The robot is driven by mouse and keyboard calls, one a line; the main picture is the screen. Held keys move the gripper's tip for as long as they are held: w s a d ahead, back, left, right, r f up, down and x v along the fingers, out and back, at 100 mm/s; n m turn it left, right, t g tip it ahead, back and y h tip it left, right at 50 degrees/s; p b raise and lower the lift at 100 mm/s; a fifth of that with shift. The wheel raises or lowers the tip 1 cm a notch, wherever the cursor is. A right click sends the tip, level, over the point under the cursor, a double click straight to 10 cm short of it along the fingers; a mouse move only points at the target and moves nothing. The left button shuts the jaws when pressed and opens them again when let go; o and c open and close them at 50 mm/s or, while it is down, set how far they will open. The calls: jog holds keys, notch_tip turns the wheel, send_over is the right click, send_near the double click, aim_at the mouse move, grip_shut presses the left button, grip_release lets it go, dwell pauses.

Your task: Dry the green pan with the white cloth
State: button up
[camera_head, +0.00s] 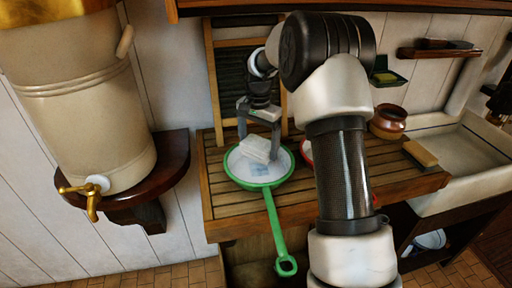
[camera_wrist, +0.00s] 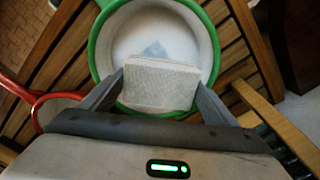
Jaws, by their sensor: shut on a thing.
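The green pan (camera_head: 273,222) lies on the slatted wooden counter, its handle pointing toward the front and over the edge. Its inside is white with a bluish patch near the middle, and its green rim also shows in the wrist view (camera_wrist: 96,50). My gripper (camera_head: 260,132) is above the pan and shut on the white cloth (camera_head: 257,149), a folded pad. In the wrist view the cloth (camera_wrist: 160,83) sits between both fingers, over the near part of the pan. I cannot tell whether it touches the pan's surface.
A red-rimmed pan (camera_wrist: 36,98) lies beside the green pan, mostly hidden by my arm in the head view. A brown jar (camera_head: 388,121) and a brush (camera_head: 420,153) are to the right, by the sink (camera_head: 470,150). A large urn (camera_head: 85,120) stands left on a wooden shelf.

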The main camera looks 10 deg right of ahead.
jog(key=shift+r, duration=1.45)
